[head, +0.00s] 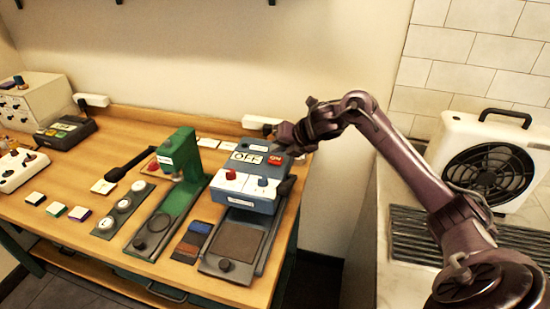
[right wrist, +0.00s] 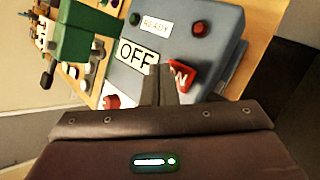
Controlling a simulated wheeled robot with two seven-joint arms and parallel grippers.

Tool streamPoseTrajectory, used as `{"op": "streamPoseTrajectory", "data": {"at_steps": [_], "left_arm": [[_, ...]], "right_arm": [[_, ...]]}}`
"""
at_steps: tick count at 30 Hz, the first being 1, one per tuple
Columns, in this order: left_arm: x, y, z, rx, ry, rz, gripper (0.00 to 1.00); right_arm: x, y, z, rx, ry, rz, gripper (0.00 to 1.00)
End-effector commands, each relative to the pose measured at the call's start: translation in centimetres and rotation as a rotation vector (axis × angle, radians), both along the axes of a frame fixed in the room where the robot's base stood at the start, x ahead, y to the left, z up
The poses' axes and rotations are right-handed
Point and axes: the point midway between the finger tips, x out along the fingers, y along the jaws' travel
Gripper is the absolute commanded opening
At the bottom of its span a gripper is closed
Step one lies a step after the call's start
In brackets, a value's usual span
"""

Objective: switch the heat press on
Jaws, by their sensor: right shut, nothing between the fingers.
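The heat press is the blue machine (head: 245,197) at the right end of the wooden table. Its top carries a white OFF plate (head: 246,158) and a red ON switch (head: 274,160). In the right wrist view the OFF plate (right wrist: 138,55) and the red switch (right wrist: 180,76) sit on either side of my fingertips. My right gripper (right wrist: 163,75) is shut and empty, close over the switch area; whether it touches cannot be told. The fingers hide part of the switch. The READY label (right wrist: 156,25) lies beyond. My left gripper is not in view.
A green press (head: 180,160) with a dark lever stands left of the heat press. A white fan unit (head: 490,155) stands on the counter at right. A wall is close behind.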

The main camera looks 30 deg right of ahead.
Motion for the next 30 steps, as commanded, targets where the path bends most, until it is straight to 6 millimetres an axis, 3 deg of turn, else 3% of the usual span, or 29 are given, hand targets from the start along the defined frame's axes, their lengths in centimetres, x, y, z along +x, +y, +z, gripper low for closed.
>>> {"op": "streamPoseTrajectory", "data": {"at_steps": [30], "left_arm": [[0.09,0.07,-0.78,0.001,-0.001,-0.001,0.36]], "right_arm": [[-0.03,0.0,-0.87,-0.001,0.0,0.0,0.0]]}}
